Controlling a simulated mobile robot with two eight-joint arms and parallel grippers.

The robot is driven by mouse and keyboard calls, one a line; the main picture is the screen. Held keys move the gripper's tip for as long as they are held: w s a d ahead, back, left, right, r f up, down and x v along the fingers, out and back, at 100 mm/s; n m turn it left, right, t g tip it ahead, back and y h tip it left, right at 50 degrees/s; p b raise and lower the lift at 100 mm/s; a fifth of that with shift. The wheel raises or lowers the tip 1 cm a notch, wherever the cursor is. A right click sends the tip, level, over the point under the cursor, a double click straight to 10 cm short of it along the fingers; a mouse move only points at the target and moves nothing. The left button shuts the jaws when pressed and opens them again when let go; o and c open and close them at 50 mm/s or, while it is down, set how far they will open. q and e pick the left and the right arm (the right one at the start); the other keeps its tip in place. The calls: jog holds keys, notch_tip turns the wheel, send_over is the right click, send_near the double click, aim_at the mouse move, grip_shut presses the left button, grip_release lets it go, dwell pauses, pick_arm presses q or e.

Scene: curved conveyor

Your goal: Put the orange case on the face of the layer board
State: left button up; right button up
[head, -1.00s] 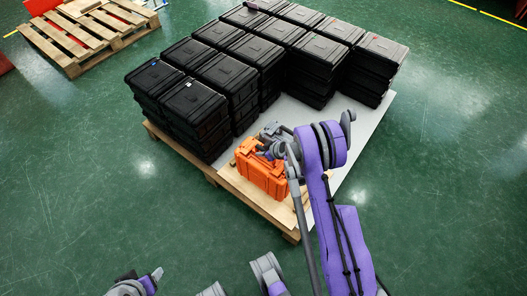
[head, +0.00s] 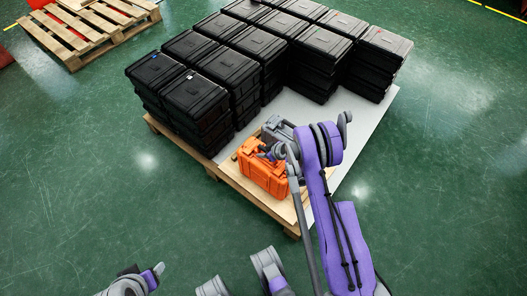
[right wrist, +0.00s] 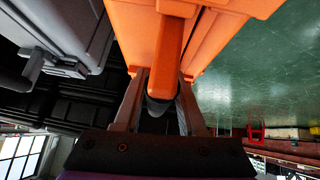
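The orange case (head: 262,174) is upright at the near corner of the loaded pallet, over a wood-coloured surface (head: 284,213). My right gripper (head: 272,152) is at its top. In the right wrist view the fingers (right wrist: 160,95) lie on both sides of the orange handle (right wrist: 170,50) and appear closed on it. Whether the case's underside touches the wood is unclear. The pale grey layer board (head: 372,128) shows beside the black stacks. Part of my left arm shows at the lower left; its gripper (head: 155,272) is small, its opening unclear.
Several stacks of black cases (head: 195,98) cover the back and left of the pallet. A grey case (head: 278,129) stands just behind the orange one and also shows in the right wrist view (right wrist: 55,45). Another wooden pallet (head: 88,30) lies far left. Green floor surrounds everything.

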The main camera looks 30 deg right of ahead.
jog(key=shift+o, duration=0.8)
